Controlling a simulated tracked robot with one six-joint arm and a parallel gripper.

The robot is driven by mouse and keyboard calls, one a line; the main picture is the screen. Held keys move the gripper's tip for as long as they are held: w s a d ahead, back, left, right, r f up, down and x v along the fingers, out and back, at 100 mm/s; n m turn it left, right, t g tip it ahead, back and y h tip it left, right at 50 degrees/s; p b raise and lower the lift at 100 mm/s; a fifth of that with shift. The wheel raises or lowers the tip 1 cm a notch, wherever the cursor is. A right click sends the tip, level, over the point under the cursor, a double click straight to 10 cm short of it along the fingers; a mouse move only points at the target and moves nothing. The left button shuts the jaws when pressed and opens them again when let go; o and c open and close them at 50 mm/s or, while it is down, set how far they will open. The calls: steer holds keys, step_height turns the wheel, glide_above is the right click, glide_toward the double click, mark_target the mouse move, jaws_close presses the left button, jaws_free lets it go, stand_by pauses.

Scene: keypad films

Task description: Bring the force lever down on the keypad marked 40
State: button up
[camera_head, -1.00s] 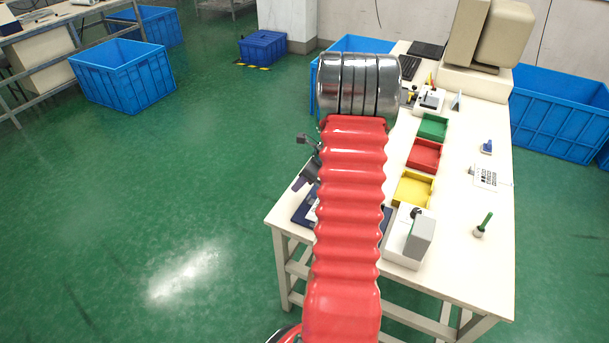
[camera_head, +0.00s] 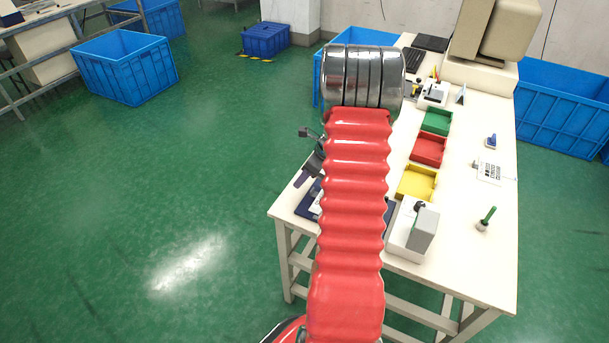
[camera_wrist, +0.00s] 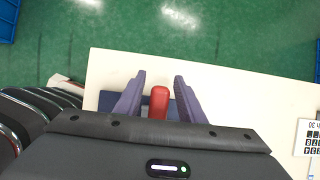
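A red lever handle (camera_wrist: 159,103) stands between the two purple-grey fingers of my gripper (camera_wrist: 159,80) in the wrist view. The fingers are spread, with a gap on each side of the handle. A dark blue base (camera_wrist: 108,101) shows behind them; it also shows at the table's left edge in the head view (camera_head: 306,205). My gripper (camera_head: 309,172) is partly hidden by my red arm there, and the handle is hidden. A white keypad sheet (camera_wrist: 310,136) is cut off at the wrist view's right edge; its label is only partly readable. A keypad sheet (camera_head: 489,172) lies on the table's right side.
The white table (camera_head: 455,255) holds green (camera_head: 437,121), red (camera_head: 428,150) and yellow (camera_head: 417,183) trays, a white-grey device (camera_head: 414,230) and a green-handled stamp (camera_head: 486,219). Blue bins (camera_head: 124,68) stand on the floor. Open green floor lies left of the table.

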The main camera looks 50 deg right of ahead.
steer(key=shift+r, duration=0.1)
steer(key=shift+s+r, duration=0.2)
steer(key=v, duration=1.3)
